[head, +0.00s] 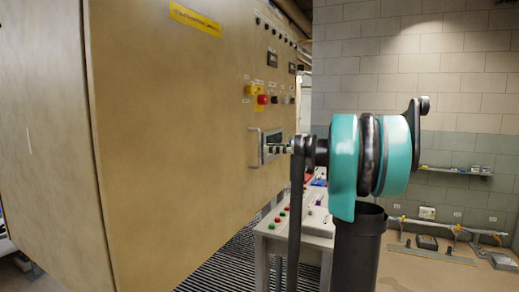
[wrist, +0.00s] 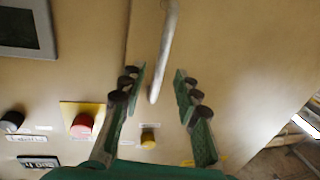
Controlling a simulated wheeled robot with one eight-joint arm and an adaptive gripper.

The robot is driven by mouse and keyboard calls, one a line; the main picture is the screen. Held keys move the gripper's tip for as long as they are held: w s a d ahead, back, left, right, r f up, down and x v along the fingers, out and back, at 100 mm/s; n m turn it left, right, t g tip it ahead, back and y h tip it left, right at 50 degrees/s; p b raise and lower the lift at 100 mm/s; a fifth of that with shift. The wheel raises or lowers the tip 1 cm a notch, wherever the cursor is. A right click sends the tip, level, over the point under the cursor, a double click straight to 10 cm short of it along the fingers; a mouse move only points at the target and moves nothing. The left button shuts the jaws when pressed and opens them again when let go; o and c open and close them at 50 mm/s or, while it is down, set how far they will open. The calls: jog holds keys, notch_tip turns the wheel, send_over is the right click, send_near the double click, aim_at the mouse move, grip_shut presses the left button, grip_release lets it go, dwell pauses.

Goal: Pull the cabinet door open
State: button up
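The tan cabinet door (head: 175,130) fills the left of the head view and looks shut. A pale handle (head: 254,148) stands out from its front. In the wrist view, the handle (wrist: 167,45) is a grey bar coming from the top and ending between my fingers. My gripper (wrist: 159,72) is open, with one green finger on each side of the bar. A gap shows between the bar and each finger. In the head view my gripper (head: 274,149) is small, right beside the handle, and partly hidden by my arm.
A red button (wrist: 82,124) on a yellow plate and a small yellow button (wrist: 148,138) sit on the panel near my fingers. A grey control desk (head: 290,225) stands behind my arm. A brick wall with low shelving is at right.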

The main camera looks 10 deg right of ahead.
aim_at(259, 163)
jog(key=shift+x, duration=2.55)
jog(key=shift+c, duration=0.6)
grip_shut()
